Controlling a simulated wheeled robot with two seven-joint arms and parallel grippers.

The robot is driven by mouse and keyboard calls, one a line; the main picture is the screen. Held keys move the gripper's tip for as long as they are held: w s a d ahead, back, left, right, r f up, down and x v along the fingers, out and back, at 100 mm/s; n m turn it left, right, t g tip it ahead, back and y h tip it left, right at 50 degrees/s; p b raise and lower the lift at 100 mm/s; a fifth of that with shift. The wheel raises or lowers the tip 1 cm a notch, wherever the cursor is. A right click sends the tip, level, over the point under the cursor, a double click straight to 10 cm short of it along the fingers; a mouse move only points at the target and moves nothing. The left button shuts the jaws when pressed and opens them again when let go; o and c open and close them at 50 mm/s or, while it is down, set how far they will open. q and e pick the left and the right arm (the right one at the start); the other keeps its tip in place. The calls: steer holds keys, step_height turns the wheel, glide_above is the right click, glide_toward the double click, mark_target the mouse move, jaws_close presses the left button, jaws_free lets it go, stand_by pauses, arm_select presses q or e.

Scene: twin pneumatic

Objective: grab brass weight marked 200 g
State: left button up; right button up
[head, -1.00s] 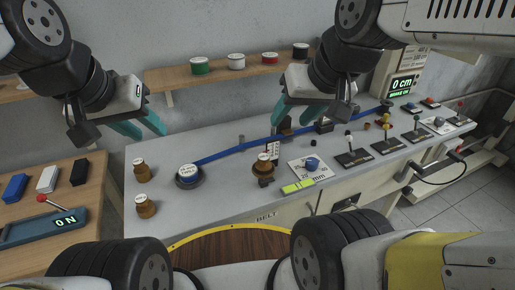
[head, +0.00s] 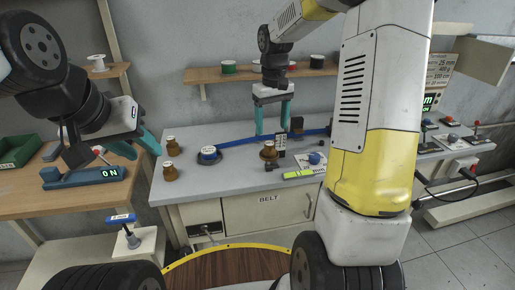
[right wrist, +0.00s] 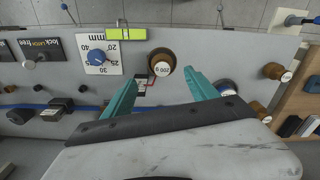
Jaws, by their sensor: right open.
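The brass weight marked 200 g (right wrist: 161,64) stands on the grey bench, with its white label readable in the right wrist view. In the head view the same weight (head: 269,151) is below my right gripper (head: 272,131). My right gripper is open and empty. Its teal fingertips (right wrist: 162,83) lie either side of the weight's near edge in the picture, apart from it. Two more brass weights (head: 171,146) (head: 171,172) stand at the bench's left end; their labels are too small to read. My left gripper (head: 140,148) is open and empty above the left table's edge.
A blue belt (head: 240,141) runs along the bench behind the weight, from a round blue-and-white wheel (head: 208,154). A dial plate (head: 312,160) and a yellow-green marker (head: 298,175) lie right of the weight. A small sign (head: 281,143) stands close behind it.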

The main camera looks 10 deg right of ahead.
mark_target(269, 143)
steer(key=shift+w+a+f, duration=0.15)
steer(key=shift+f, duration=0.7)
step_height(269, 143, down, 7)
steer(key=shift+a+f, duration=0.1)
steer(key=shift+w, duration=0.1)
steer(key=shift+c, duration=0.2)
jaws_close()
